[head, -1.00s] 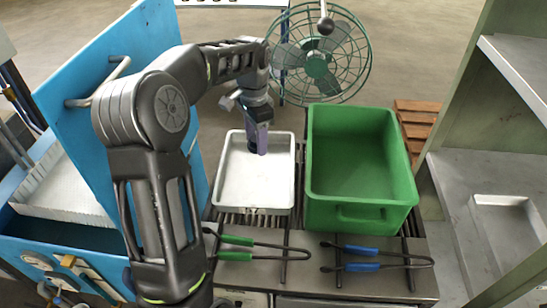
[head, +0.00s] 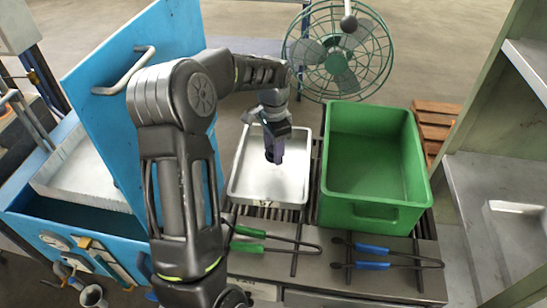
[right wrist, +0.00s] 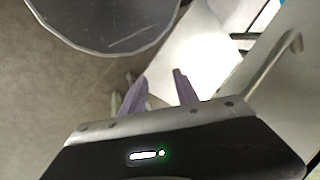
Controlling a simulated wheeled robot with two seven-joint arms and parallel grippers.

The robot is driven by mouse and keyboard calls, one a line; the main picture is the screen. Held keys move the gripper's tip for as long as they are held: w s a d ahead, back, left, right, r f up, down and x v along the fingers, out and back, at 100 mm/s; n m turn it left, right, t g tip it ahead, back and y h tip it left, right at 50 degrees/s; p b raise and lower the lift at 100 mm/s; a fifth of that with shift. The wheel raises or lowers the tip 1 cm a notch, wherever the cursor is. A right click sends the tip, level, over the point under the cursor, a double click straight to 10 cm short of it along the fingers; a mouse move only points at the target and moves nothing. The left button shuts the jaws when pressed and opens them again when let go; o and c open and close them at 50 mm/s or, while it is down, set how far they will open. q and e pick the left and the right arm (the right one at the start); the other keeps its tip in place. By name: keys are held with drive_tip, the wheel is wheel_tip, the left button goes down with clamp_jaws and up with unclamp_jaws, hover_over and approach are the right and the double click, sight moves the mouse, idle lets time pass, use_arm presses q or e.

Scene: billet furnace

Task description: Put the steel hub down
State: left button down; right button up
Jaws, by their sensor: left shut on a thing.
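My left gripper (head: 273,152) hangs fingers-down over the pale metal tray (head: 239,187), in its upper middle part. The rest of the tray looks empty. My right gripper is not in the head view; in the right wrist view its fingers (right wrist: 157,92) stand apart with nothing between them.
A deep green bin (head: 375,214) stands right of the tray. Green-handled tongs (head: 250,240) and blue-handled tongs (head: 372,257) lie in front. A blue upright panel (head: 125,110) is at left, a caged fan (head: 340,60) behind, and grey shelving (head: 485,190) at right.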

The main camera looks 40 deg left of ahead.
use_arm(q)
drive_tip(key=shift+f+p, duration=0.3)
drive_tip(key=shift+f, duration=1.5)
drive_tip(key=shift+f, duration=0.1)
drive_tip(key=c, duration=0.7)
unclamp_jaws()
wheel_tip(320, 180, up, 12)
drive_tip(key=shift+r+b, duration=0.1)
drive_tip(key=shift+b, duration=0.55)
